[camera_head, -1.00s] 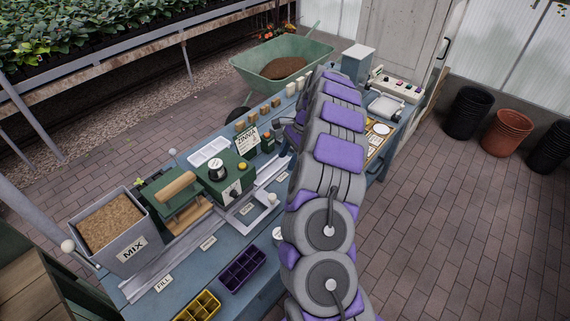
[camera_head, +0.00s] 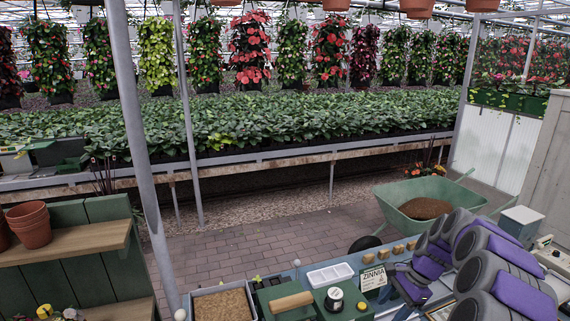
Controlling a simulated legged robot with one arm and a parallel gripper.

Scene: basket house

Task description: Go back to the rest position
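My grey and purple arm rises from the lower right, over the right part of the blue workbench (camera_head: 285,275). It bends at the top and its far part comes down beside the ZINNIA sign (camera_head: 374,278). The end of my arm is small and partly hidden by its own links, so I cannot make out the fingers or anything held.
A mix bin (camera_head: 222,303), a green press (camera_head: 285,301), a green box with a dial (camera_head: 341,300) and a white tray (camera_head: 330,275) stand on the bench. A green wheelbarrow (camera_head: 400,218) with soil stands behind. Shelves with terracotta pots (camera_head: 30,224) are at left. Brick floor lies between.

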